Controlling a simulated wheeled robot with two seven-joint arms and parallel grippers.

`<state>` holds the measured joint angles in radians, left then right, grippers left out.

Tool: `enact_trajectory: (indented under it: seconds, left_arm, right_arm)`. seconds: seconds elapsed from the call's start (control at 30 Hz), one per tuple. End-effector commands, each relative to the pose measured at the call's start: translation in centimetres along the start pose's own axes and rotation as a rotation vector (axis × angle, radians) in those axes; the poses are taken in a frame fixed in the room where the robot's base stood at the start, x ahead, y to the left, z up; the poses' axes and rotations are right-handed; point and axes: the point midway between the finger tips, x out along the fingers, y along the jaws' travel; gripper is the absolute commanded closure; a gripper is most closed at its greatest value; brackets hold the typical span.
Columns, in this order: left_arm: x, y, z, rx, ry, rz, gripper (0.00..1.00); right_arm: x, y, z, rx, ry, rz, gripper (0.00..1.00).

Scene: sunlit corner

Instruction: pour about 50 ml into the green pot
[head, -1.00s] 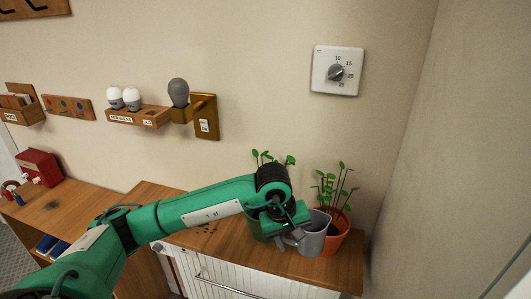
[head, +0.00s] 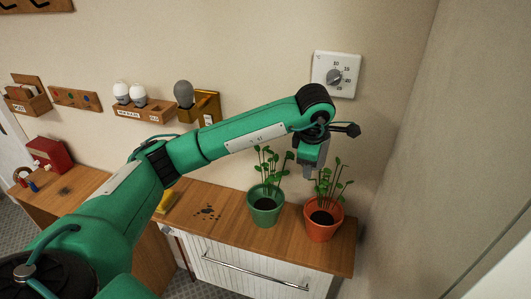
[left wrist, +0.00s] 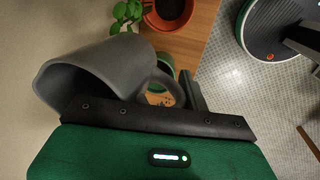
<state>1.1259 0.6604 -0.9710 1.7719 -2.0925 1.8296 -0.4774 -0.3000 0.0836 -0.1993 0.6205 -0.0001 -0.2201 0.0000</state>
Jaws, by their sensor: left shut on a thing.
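The green pot (head: 265,218) stands on the wooden counter with a leafy plant in dark soil. Part of its rim shows in the left wrist view (left wrist: 166,62) behind the jug's handle. My left gripper (head: 309,163) is raised above and between the green pot and the orange pot. It is shut on a grey jug (left wrist: 95,70), whose handle shows at the jaws in the left wrist view. In the head view the jug is mostly hidden by my gripper. Its contents and exact tilt cannot be told. My right gripper is not in view.
An orange pot (head: 323,230) with a plant stands right of the green pot, close to the side wall. A dial (head: 335,74) is on the wall behind. Dark crumbs (head: 207,211) lie on the counter left of the green pot. Bulbs on a wall rack (head: 145,112) are further left.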

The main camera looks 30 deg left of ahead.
Motion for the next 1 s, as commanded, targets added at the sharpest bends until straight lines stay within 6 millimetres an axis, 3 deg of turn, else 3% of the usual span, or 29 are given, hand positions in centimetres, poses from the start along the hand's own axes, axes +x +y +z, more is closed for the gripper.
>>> enact_trajectory:
  seconds: [0.57,0.83,1.0]
  left_arm:
    - [0.0,0.1,-0.2,-0.028,-0.039,-0.012,0.96]
    - [0.6,-0.1,-0.9,-0.06,-0.168,-0.018,0.96]
    - [-0.2,0.0,-1.5,-0.085,-0.277,-0.017,0.96]
  right_arm:
    - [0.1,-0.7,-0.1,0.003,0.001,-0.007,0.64]
    - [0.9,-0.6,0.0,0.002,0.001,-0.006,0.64]
    - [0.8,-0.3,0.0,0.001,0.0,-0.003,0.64]
